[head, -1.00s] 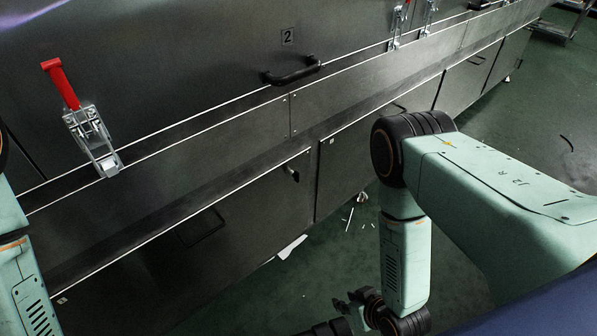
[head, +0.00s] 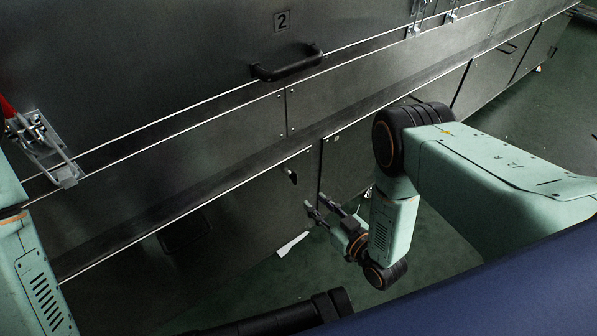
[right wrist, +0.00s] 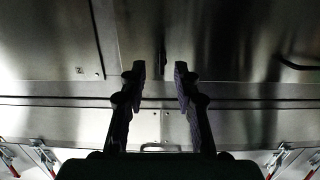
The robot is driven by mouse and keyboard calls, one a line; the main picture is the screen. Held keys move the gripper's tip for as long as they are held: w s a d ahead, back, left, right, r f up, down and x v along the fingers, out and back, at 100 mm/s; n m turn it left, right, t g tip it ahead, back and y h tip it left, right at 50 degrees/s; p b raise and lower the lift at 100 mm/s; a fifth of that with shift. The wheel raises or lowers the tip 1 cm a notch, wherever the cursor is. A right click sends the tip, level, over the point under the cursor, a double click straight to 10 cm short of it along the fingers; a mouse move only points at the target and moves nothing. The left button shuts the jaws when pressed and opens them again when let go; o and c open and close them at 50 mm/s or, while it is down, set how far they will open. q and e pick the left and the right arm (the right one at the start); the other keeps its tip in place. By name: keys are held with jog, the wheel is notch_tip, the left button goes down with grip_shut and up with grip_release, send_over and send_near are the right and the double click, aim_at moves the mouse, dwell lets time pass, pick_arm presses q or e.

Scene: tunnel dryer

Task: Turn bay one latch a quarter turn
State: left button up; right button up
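The latch (head: 291,176) is a small dark handle near the upper right corner of a lower door (head: 240,215), left of the door seam. In the right wrist view the latch (right wrist: 162,60) is a dark upright bar seen between the fingertips. My right gripper (head: 315,203) is open, its fingers pointing at the cabinet, to the lower right of the latch in the head view. In the right wrist view the right gripper (right wrist: 159,69) shows a clear gap between its fingers. I cannot tell how far the latch is. My left gripper is out of view.
A black bar handle (head: 287,65) sits under the plate marked 2 (head: 282,20). A toggle clamp (head: 45,150) with a red lever is at left, more clamps (head: 416,18) at upper right. A white scrap (head: 292,244) lies on the green floor (head: 450,240), which is open at right.

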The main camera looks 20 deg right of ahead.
aim_at(296, 177)
jog(key=shift+t+y, duration=0.4)
jog(key=shift+t, duration=0.3)
jog(key=w+a, duration=0.1)
jog(key=w, duration=0.1)
jog(key=w+r+b, duration=0.1)
jog(key=w, duration=0.1)
jog(key=w+a+r+b, duration=0.1)
jog(key=w, duration=0.1)
jog(key=shift+w+a+r, duration=0.2)
jog(key=shift+a, duration=0.15)
jog(key=shift+b+x, duration=0.45)
jog(key=shift+x, duration=0.3)
jog(key=shift+r, duration=0.1)
jog(key=shift+c, duration=0.2)
grip_shut()
